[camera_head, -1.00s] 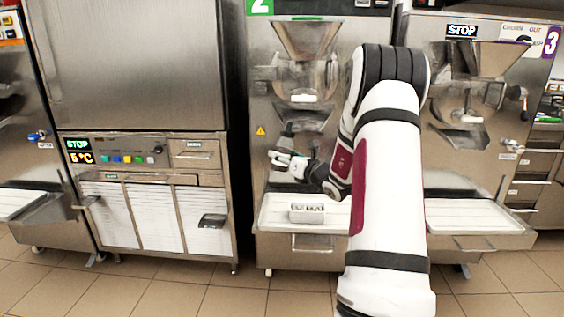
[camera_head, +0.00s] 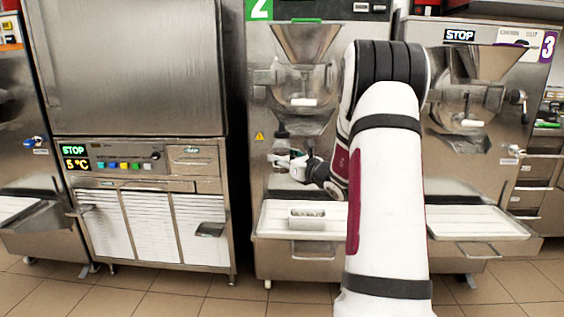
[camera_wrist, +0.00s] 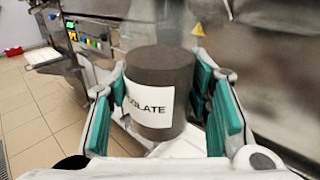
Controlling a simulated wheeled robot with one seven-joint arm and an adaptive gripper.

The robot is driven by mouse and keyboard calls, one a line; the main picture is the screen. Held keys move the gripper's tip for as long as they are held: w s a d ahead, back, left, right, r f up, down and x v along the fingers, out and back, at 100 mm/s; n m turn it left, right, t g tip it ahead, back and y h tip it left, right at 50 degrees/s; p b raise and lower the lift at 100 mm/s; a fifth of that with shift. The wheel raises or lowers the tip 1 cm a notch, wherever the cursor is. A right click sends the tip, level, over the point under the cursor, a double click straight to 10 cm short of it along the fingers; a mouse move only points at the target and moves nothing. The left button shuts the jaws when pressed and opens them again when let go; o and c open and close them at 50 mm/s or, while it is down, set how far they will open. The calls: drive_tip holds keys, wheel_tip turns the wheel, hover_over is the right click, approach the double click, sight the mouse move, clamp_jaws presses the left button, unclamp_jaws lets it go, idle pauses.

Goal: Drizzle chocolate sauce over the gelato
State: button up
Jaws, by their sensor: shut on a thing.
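My gripper (camera_wrist: 163,75) is shut on a dark brown cylindrical bottle (camera_wrist: 168,68), with teal finger pads on both sides of it. Its white label shows "OLATE" in the wrist view. In the head view my gripper (camera_head: 288,160) is in front of machine 2, above its tray; the bottle is too small there to make out clearly. A small metal pan (camera_head: 307,222) sits on the white tray below and slightly right of my gripper. Its contents are hard to make out. I cannot tell the bottle's exact tilt, and no sauce stream is visible.
Machine 2's hopper (camera_head: 303,42) and spout parts stand behind my gripper. Machine 3 (camera_head: 470,85) is on the right, partly behind my arm. A steel cabinet (camera_head: 130,70) with a control panel stands left. The tray (camera_head: 272,220) has bare room left of the pan.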

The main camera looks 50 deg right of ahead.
drive_tip(key=s+a, duration=0.3)
drive_tip(key=s, duration=0.3)
drive_tip(key=s+a+b, duration=0.1)
drive_tip(key=s+a, duration=0.2)
drive_tip(key=s, duration=0.4)
drive_tip(key=shift+s+a, duration=0.25)
idle(0.5)
